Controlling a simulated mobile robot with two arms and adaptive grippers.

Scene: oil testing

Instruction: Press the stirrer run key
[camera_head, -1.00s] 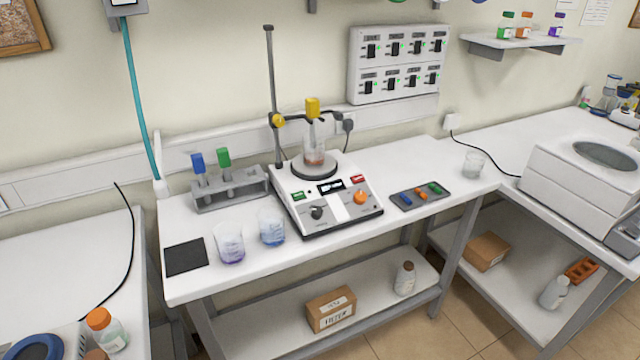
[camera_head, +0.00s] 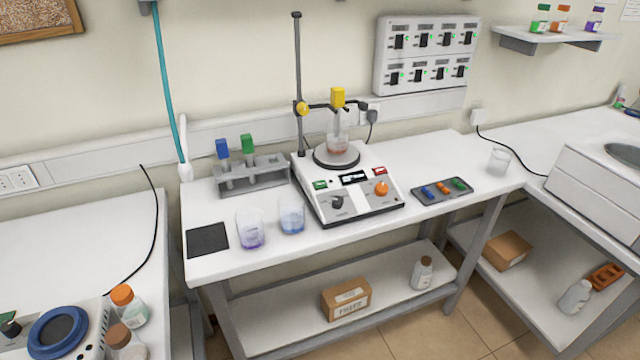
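The white stirrer (camera_head: 357,203) stands on the middle bench. Its sloped front panel has a green key (camera_head: 320,185) at the left, a small dark display (camera_head: 353,177) in the middle and a red key (camera_head: 380,171) at the right. A black knob (camera_head: 337,202) and an orange knob (camera_head: 381,188) sit below the keys. Key lettering is too small to read. Neither of my grippers is in view.
Two beakers, one purple (camera_head: 250,233) and one blue (camera_head: 291,217), stand left of the stirrer, near a dark mat (camera_head: 207,240). A rack (camera_head: 253,178) is behind them. A small tray (camera_head: 436,195) lies to the right. The bench front is mostly clear.

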